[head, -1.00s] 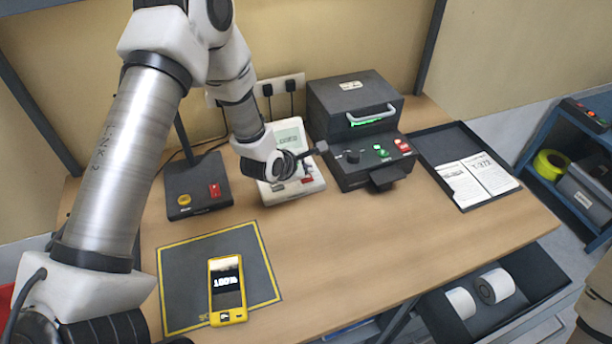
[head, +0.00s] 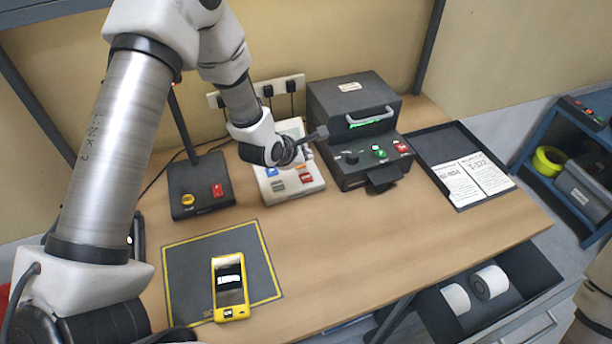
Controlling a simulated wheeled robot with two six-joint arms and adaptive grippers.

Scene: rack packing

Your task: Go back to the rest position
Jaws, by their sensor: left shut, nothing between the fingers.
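My left arm comes in from the left and reaches over the back of the desk. My left gripper (head: 318,134) is shut and empty, raised in front of the black machine and over the right side of the white keypad device (head: 304,182). The wrist hides part of that device. My right gripper is not in view; only a pale piece of my right arm shows at the right edge.
A yellow handheld (head: 230,289) lies on a dark yellow-edged mat (head: 190,262). A black box with red and yellow buttons (head: 202,186), a black machine (head: 355,112) and a black tray (head: 437,148) with papers stand behind. An open drawer (head: 430,312) holds white rolls. The desk's right front is clear.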

